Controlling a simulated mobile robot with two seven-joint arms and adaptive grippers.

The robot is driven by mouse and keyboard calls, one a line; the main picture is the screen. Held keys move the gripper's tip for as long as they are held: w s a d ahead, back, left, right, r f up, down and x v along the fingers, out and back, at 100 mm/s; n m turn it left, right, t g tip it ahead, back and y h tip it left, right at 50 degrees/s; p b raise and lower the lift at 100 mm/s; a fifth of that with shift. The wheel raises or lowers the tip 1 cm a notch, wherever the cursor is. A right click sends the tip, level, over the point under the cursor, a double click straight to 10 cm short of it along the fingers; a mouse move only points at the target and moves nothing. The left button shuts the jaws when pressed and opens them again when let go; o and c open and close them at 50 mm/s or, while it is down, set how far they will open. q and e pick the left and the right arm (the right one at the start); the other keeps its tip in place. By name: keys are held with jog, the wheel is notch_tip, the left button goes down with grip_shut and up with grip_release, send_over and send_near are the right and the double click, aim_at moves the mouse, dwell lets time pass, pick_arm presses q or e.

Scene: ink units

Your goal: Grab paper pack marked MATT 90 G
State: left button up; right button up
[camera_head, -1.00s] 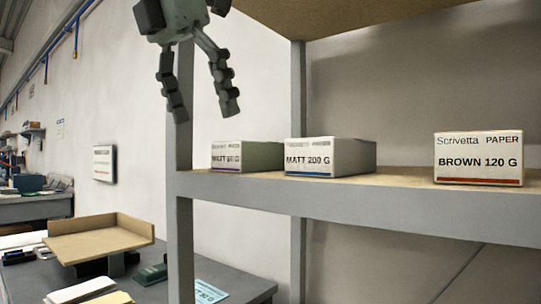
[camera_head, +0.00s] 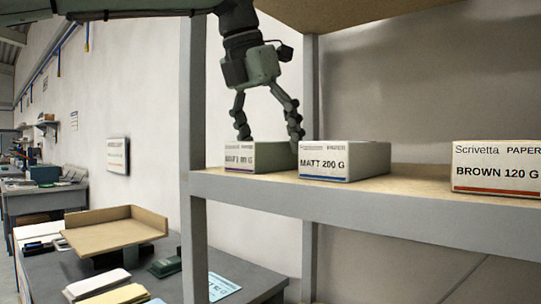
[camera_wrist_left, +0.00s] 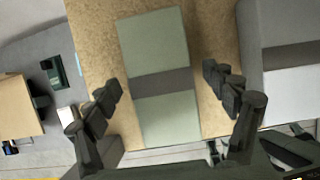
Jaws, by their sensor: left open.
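The leftmost paper pack (camera_head: 243,160) stands on the shelf; its label looks like MATT with a weight in G, but the digits are hard to read, and it has a purple stripe. My left gripper (camera_head: 269,143) is open and points down over this pack, with fingers spread at its sides near the top. In the left wrist view the pack (camera_wrist_left: 155,40), pale green with a dark band across it, lies between the open fingers (camera_wrist_left: 163,80), with gaps on both sides. My right gripper is not in view.
A MATT 200 G pack (camera_head: 325,164) stands close on the right, its side near the gripper's right finger. A BROWN 120 G pack (camera_head: 497,168) is farther right on the shelf (camera_head: 420,185). A grey post (camera_head: 194,120) rises at the left. A bench with a tray (camera_head: 110,234) is below left.

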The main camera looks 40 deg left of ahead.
pick_arm(q)
jog(key=shift+w+f, duration=0.1)
jog(key=shift+f, duration=0.1)
jog(key=c, duration=1.6)
jog(key=shift+r, duration=0.1)
jog(key=shift+r, duration=0.1)
